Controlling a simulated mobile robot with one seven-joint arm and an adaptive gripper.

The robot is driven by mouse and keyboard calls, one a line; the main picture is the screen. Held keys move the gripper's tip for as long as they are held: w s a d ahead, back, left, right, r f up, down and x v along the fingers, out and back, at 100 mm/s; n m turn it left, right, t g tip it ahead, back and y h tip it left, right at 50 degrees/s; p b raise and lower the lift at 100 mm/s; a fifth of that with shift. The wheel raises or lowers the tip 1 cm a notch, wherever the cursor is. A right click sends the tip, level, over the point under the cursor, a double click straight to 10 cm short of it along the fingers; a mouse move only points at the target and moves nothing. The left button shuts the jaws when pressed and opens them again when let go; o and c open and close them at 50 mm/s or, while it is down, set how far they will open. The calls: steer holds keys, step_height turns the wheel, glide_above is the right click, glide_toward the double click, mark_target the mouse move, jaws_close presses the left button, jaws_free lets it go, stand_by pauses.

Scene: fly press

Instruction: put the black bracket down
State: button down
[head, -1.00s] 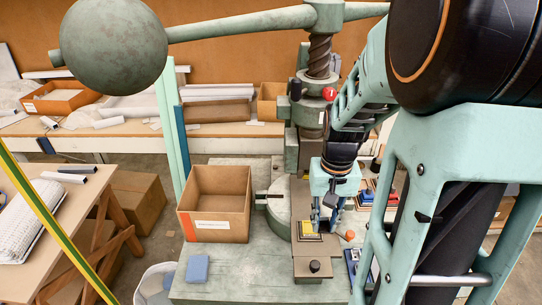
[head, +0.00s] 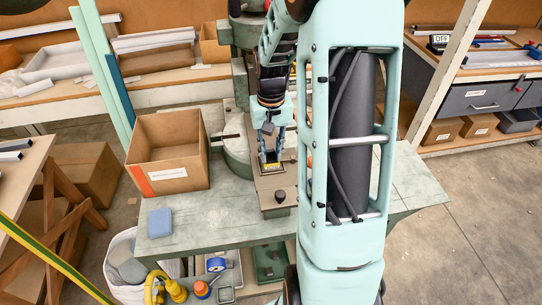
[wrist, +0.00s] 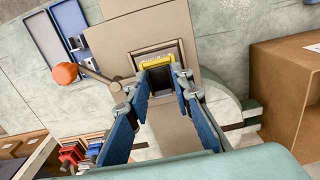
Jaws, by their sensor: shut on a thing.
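My gripper (head: 271,155) points down over the bed plate (head: 274,196) of the fly press. In the wrist view its blue fingers (wrist: 160,76) come close together at the tips, shut on a small dark piece, the black bracket (wrist: 160,84).
An open cardboard box (head: 170,178) with a white label stands on the press table, left of the plate. A blue block (head: 160,222) lies at the front left.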

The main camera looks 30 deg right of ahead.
mark_target(271, 156)
steer(key=shift+f, duration=0.2)
steer(key=c, duration=1.7)
jaws_free()
steer(key=shift+r, duration=0.2)
step_height(271, 156, up, 12)
steer(key=shift+r, duration=0.1)
